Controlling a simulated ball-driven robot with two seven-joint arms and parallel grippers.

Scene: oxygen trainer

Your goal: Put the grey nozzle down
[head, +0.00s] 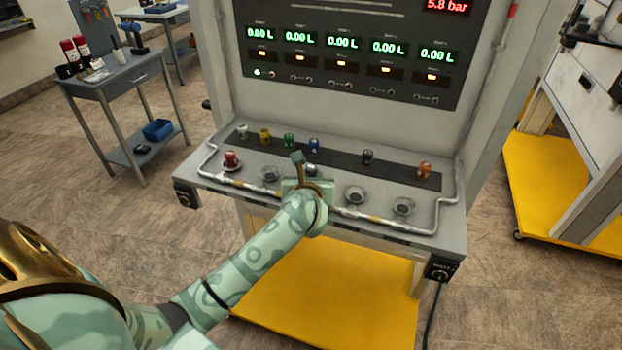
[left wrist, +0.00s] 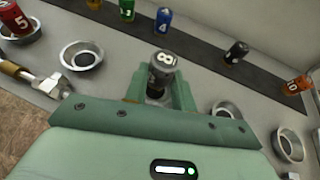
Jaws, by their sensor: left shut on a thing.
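The grey nozzle (left wrist: 162,70), marked 8, stands roughly upright between the fingers of my left gripper (left wrist: 160,92), which is shut on it. In the head view my left gripper (head: 310,182) is over the middle of the bench, in the row of round metal cups, and only the nozzle's top (head: 312,170) shows. The nozzle's lower end is hidden by the gripper, so I cannot tell whether it touches a cup or the bench. Empty cups show to the left (head: 269,174) and right (head: 355,194) of the gripper. My right gripper is not in view.
A red nozzle (head: 231,158) stands in the leftmost cup. Yellow (head: 265,136), green (head: 289,140), blue (head: 314,145), dark (head: 367,156) and orange (head: 424,170) nozzles stand along the dark strip behind. A metal pipe (head: 370,217) runs along the bench's front edge.

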